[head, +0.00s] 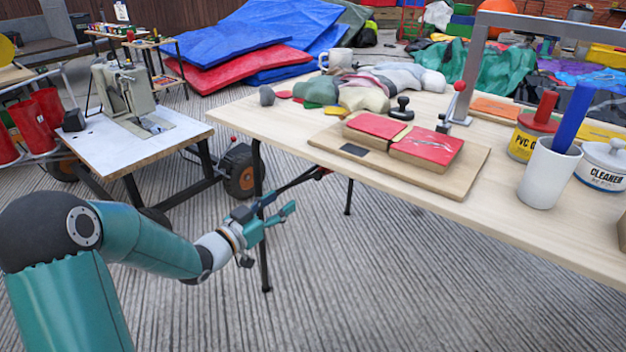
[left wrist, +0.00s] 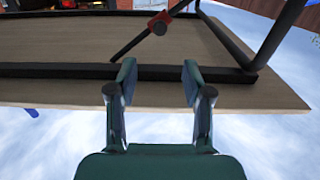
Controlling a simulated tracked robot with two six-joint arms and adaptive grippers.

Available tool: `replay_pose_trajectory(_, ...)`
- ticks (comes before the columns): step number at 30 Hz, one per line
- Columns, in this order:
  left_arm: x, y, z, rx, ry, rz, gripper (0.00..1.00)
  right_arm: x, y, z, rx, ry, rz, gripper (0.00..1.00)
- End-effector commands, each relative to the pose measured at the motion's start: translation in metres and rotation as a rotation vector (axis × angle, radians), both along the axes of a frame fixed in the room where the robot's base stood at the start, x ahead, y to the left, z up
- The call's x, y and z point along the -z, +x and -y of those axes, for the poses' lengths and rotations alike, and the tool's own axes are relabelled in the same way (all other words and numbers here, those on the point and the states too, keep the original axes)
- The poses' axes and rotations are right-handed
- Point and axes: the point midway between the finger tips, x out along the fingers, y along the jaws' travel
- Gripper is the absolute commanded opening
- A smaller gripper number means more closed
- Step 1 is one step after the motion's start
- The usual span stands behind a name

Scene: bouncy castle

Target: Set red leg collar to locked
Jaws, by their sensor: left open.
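The red leg collar (left wrist: 158,22) shows in the left wrist view on a dark slanted bar against the underside of the wooden table (left wrist: 60,38). A small dark, round knob is on its near side. In the head view the slanted bar (head: 300,180) shows below the table edge, and the collar is mostly hidden there. My left gripper (head: 282,206) is open and empty, below and left of the table's near edge. In the left wrist view its two teal fingers (left wrist: 158,82) stand apart, with the collar beyond them and not between them. My right gripper is not in view.
A dark rail (left wrist: 60,70) runs under the table, close to the fingertips. A dark table leg (head: 258,235) stands beside my left gripper. A white-topped sewing machine cart (head: 115,145) stands left. The tabletop holds a board with red pads (head: 425,148), pots and a cup.

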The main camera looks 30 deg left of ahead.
Motion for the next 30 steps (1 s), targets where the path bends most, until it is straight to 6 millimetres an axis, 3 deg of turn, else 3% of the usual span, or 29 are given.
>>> replay_pose_trajectory(18,0.002,0.124,0.011,0.0,-0.002,0.002,0.5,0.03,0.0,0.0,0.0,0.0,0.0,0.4)
replay_pose_trajectory(24,0.001,0.143,0.011,-0.002,-0.001,0.0,0.5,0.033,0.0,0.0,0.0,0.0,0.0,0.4)
replay_pose_trajectory(30,0.0,0.148,0.011,-0.003,-0.002,0.0,0.5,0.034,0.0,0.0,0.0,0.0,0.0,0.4)
